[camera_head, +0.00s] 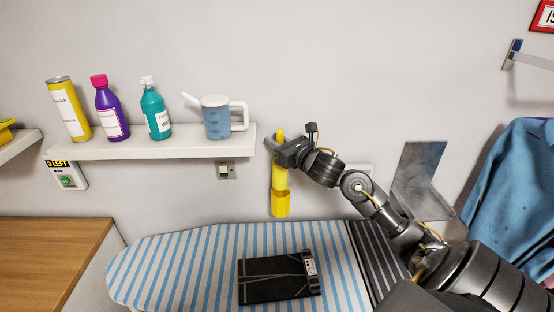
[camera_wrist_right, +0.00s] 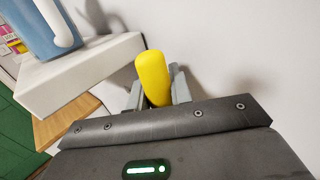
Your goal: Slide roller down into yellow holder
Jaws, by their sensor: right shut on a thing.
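My right gripper (camera_head: 280,150) is shut on the yellow roller (camera_head: 279,179) in front of the wall, just right of the white shelf's end. The roller is upright, with its handle top showing above the fingers and its body hanging below them. In the right wrist view the roller's rounded yellow handle (camera_wrist_right: 153,78) stands between the two fingers. The yellow holder (camera_head: 280,207) is the wider piece at the roller's lower end. The roller's lower end is hidden at the holder, so I cannot tell how deep it sits. My left gripper is not in view.
The white shelf (camera_head: 165,147) bears a yellow can, a purple bottle, a teal bottle and a blue-and-white jug (camera_head: 217,118), close left of my right gripper. Below is the striped ironing board (camera_head: 190,265) with a black flat item (camera_head: 275,280) on it. A blue shirt (camera_head: 515,190) hangs at right.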

